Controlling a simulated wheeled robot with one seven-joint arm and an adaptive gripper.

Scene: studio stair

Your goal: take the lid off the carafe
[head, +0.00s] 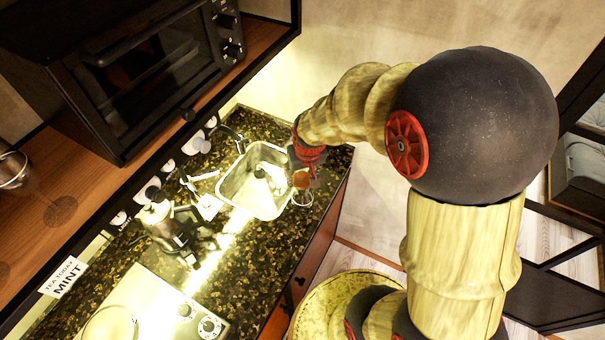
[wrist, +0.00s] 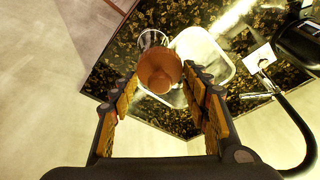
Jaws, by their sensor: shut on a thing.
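The brown-orange rounded lid (wrist: 158,70) is between the two fingertips of my gripper (wrist: 161,76) in the wrist view, and the gripper is shut on it. In the head view the lid (head: 301,180) shows as a small orange patch just below my red and dark gripper (head: 308,158). The clear glass carafe (head: 302,198) is by the counter's front edge, right of the sink. Its glass (wrist: 152,38) shows beyond the lid in the wrist view, mostly hidden. I cannot tell whether the lid still touches the carafe.
A steel sink (head: 232,188) is set in the dark speckled counter (head: 250,262) beside the carafe. A metal pot-like machine (head: 160,220) and a white hob (head: 150,305) are farther left. A black oven (head: 150,75) sits on a wooden shelf above. Open floor lies right of the counter.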

